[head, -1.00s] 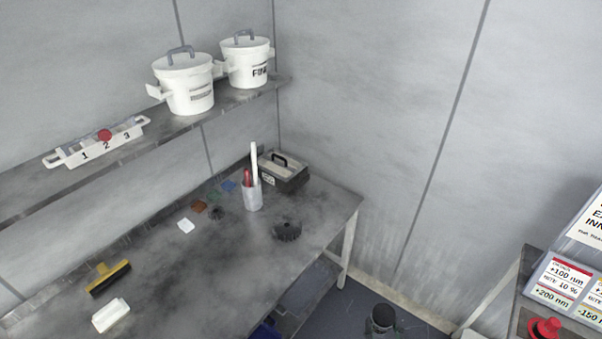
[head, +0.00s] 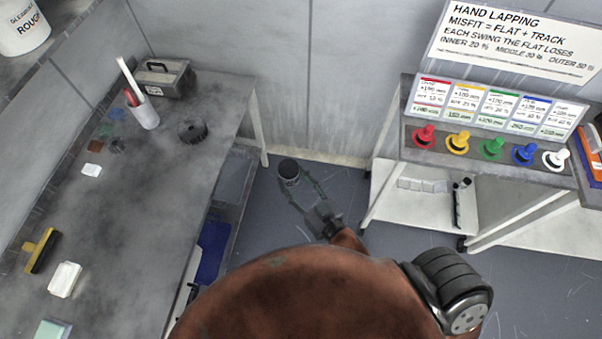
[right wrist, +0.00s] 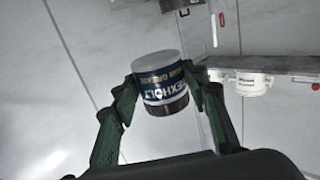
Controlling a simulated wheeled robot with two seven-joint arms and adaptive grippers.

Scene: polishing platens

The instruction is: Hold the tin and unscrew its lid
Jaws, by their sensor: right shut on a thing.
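The tin (head: 288,171) is a small cylinder with a dark top, seen from above in the head view near its middle. My right gripper (head: 292,184) is shut on it and holds it clear of the bench, over the floor. In the right wrist view the tin (right wrist: 160,88) sits between the two green fingers, with blue and white lettering that reads upside down. One end is pale grey and the other has a black band, likely the lid. My left gripper is not in view.
A grey bench (head: 150,215) on the left bears a toolbox (head: 165,78), a white cup (head: 146,113), a black ridged disc (head: 192,131) and a yellow-handled brush (head: 40,250). A stand on the right holds several coloured knobs (head: 490,147) below a sign (head: 515,38). Floor lies between them.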

